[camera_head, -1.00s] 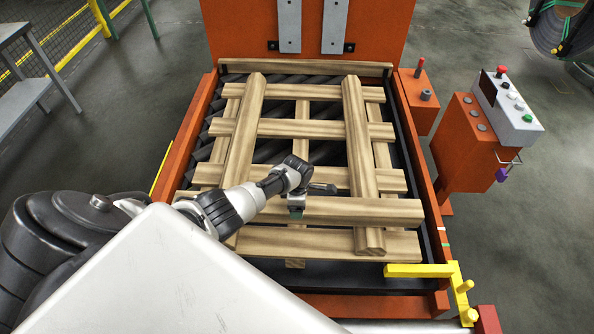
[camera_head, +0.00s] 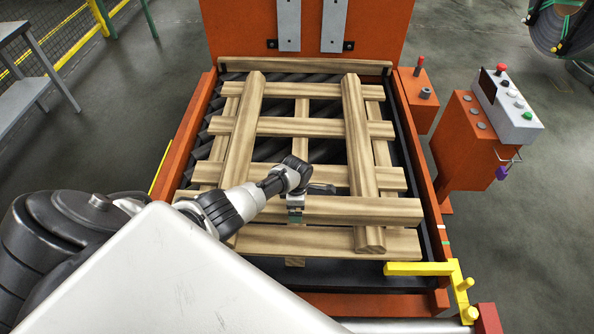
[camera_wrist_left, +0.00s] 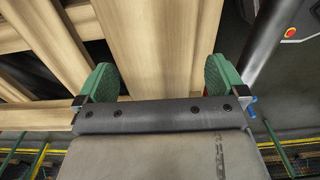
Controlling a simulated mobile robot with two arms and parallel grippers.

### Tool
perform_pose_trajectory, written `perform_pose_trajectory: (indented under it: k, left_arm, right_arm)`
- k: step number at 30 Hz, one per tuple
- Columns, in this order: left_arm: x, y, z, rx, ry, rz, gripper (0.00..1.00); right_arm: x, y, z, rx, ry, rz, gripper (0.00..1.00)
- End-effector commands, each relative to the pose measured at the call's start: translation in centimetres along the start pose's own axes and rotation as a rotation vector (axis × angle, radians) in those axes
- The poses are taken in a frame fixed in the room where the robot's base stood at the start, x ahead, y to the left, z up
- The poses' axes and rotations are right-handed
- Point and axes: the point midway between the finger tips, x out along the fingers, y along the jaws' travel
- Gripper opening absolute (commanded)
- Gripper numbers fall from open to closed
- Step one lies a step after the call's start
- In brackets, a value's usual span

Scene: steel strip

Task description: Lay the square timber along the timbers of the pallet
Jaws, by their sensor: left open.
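The square timber (camera_head: 345,210) lies crosswise near the front of the pallet. It rests on top of the two long timbers, the left one (camera_head: 243,130) and the right one (camera_head: 355,120). My left gripper (camera_head: 296,208) is at the middle of the square timber, coming from the left. In the left wrist view, its green fingers (camera_wrist_left: 160,80) stand apart on either side of the square timber (camera_wrist_left: 155,40). The gripper is open, and a gap shows beside the timber on the right. My right gripper is not in view.
The pallet's cross boards (camera_head: 300,128) lie below, on a roller bed between orange side rails (camera_head: 188,135). A yellow bracket (camera_head: 420,270) stands at the front right corner. A control box (camera_head: 507,105) stands to the right.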

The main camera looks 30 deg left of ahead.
Motion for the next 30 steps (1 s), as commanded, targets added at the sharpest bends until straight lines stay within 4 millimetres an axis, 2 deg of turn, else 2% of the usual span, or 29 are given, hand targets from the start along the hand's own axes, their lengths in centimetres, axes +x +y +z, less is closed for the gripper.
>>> perform_pose_trajectory:
  k: [10,18,23,30]
  left_arm:
    - [-5.8,0.2,0.1,0.001,-0.006,0.009,1.00]
    - [-10.0,0.3,0.2,0.000,-0.007,0.010,1.00]
    - [-11.0,0.2,0.1,0.000,-0.005,0.009,1.00]
    - [-11.1,0.2,0.1,0.000,-0.005,0.009,1.00]
  right_arm:
    - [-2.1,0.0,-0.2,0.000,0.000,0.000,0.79]
    - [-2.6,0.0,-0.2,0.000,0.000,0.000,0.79]
    - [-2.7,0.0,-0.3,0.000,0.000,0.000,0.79]
    - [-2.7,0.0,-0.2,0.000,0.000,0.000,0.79]
